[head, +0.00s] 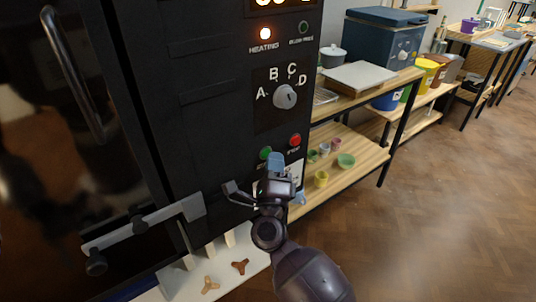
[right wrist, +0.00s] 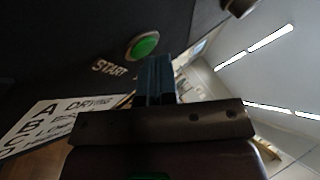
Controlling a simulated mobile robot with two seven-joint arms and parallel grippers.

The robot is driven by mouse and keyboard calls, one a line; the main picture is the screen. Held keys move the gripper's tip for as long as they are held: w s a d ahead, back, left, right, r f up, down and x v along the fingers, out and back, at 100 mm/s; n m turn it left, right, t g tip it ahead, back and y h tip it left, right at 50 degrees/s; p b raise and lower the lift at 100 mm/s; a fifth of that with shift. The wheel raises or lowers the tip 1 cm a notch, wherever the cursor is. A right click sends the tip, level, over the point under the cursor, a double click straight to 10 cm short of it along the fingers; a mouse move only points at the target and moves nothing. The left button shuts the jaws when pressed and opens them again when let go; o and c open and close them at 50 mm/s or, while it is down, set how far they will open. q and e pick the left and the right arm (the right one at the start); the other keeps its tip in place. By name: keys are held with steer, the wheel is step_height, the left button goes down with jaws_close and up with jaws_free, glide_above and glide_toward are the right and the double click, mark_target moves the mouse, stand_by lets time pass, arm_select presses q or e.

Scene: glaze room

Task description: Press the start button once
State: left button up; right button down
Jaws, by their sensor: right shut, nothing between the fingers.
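The green start button (head: 265,153) is on the dark front panel of the kiln, left of the red stop button (head: 295,140). In the right wrist view the start button (right wrist: 143,45) shows above its START label. My right gripper (head: 276,161) is shut and empty, its blue-grey fingers in front of the panel and just right of the start button. In the right wrist view the fingertips (right wrist: 158,62) are close to the button's lower right edge; I cannot tell if they touch it. My left gripper is out of view.
Above the buttons are a knob (head: 285,96) with letters A to D and a lit HEATING lamp (head: 265,34). A printed card (right wrist: 50,122) is below. A wooden shelf (head: 365,150) with small bowls stands to the right. Floor is clear at right.

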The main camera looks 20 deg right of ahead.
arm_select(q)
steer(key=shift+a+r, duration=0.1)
arm_select(e)
steer(key=shift+s, duration=0.15)
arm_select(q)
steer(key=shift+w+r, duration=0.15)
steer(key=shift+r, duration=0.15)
arm_select(e)
steer(key=shift+s+d, duration=0.25)
steer(key=shift+s, duration=0.45)
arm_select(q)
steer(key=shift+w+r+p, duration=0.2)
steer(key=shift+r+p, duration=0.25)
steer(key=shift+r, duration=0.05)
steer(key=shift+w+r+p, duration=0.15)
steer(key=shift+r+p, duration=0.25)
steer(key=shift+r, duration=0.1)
arm_select(e)
steer(key=s, duration=0.1)
steer(key=s+d, duration=0.1)
steer(key=s, duration=0.2)
steer(key=shift+s+d, duration=0.3)
steer(key=shift+d, duration=0.05)
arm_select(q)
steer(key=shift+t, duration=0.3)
